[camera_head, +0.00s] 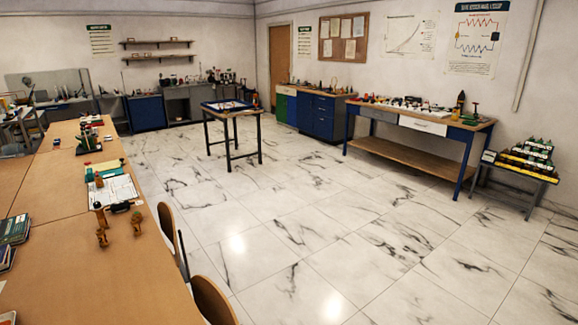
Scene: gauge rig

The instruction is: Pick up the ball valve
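I cannot make out the ball valve for certain; many items here are too small to tell apart. Small brass-coloured fittings (102,237) stand on the long wooden table (60,270) at the left, near its right edge. A small tray (228,105) with a dark blue rim lies on a small dark-legged table (232,115) in the middle of the room. Its contents are too small to name. My gripper is not in view.
A workbench (420,157) with several small parts stands along the right wall, beside a rack (520,165) of yellow and dark items. Cabinets (325,112) line the back. Two chairs (212,300) adjoin the long table. The marble floor (300,220) between is clear.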

